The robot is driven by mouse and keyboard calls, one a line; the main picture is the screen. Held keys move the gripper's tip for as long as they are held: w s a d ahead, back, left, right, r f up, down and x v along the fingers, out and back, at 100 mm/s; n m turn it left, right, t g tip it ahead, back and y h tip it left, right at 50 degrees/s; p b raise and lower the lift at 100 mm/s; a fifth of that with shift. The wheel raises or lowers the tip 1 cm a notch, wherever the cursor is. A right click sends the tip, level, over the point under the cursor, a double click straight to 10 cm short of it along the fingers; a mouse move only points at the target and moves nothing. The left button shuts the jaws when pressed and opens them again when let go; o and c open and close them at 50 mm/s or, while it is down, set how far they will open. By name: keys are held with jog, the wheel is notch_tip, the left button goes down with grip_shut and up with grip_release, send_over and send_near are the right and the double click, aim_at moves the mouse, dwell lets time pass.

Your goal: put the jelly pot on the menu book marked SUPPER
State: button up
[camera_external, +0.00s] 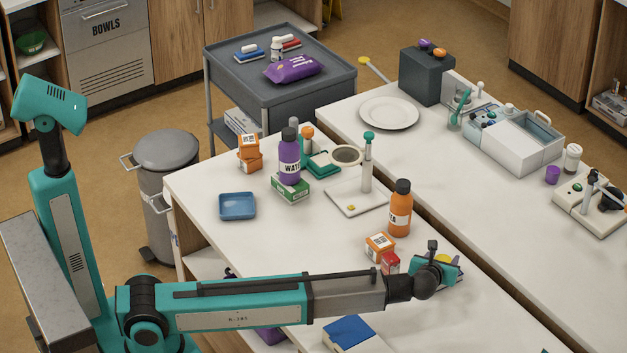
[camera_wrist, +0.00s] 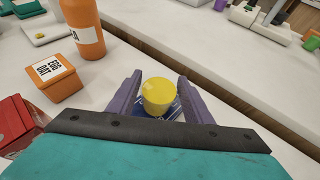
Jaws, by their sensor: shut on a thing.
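The jelly pot appears as a small yellow round pot (camera_wrist: 158,92) between the two purple fingers of my gripper (camera_wrist: 159,82) in the wrist view. My gripper is shut on it. In the external view my gripper (camera_external: 438,266) is over the right part of the near table, and a bit of the yellow pot (camera_external: 443,258) shows at it. A dark blue thing with white marks (camera_wrist: 174,113) lies just under the pot. It may be a menu book, but no word SUPPER can be read. I cannot tell whether the pot touches it.
An orange box (camera_external: 380,246), a red box (camera_external: 390,262) and an orange bottle (camera_external: 400,212) stand close left of my gripper. A blue-topped white item (camera_external: 348,331) lies at the near edge. A gap between the tables runs to the right.

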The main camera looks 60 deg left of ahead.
jog(key=shift+f, duration=0.15)
jog(key=o, duration=1.2)
jog(key=b+v, duration=0.1)
jog(key=v, duration=1.1)
